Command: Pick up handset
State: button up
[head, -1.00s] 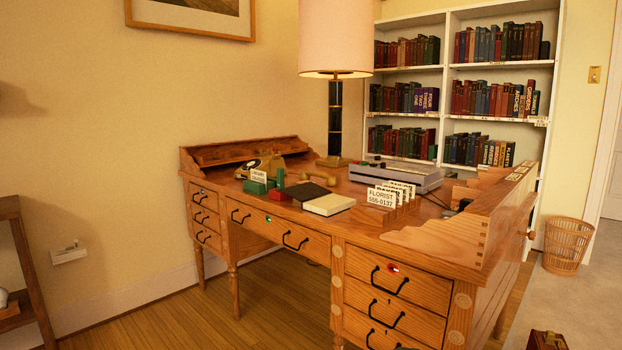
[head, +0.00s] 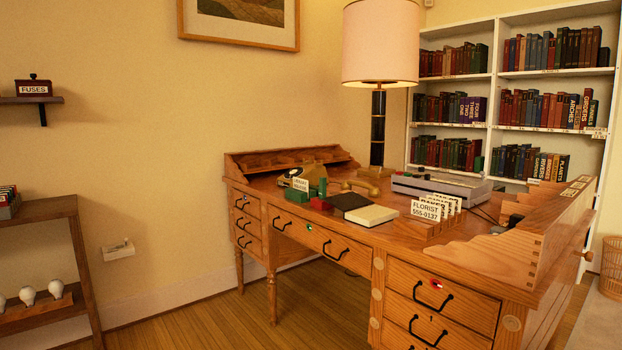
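A tan, brass-coloured handset (head: 352,186) lies on the wooden desk (head: 400,238) in the head view, off its telephone. The telephone body (head: 300,177) stands to its left, partly hidden behind green blocks and a small white card. The base of the lamp (head: 380,90) is just behind the handset. A black book (head: 348,201) lies in front of it. My gripper is not in view.
A white book (head: 371,215), a card rack labelled FLORIST (head: 425,211) and a grey device (head: 440,187) share the desktop. A wooden shelf with bulbs (head: 55,290) stands at left. The wooden floor (head: 200,310) before the desk looks clear.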

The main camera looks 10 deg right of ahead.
aim_at(374, 192)
jog(key=u, duration=0.9)
jog(key=i, duration=3.75)
jog(key=z, duration=3.45)
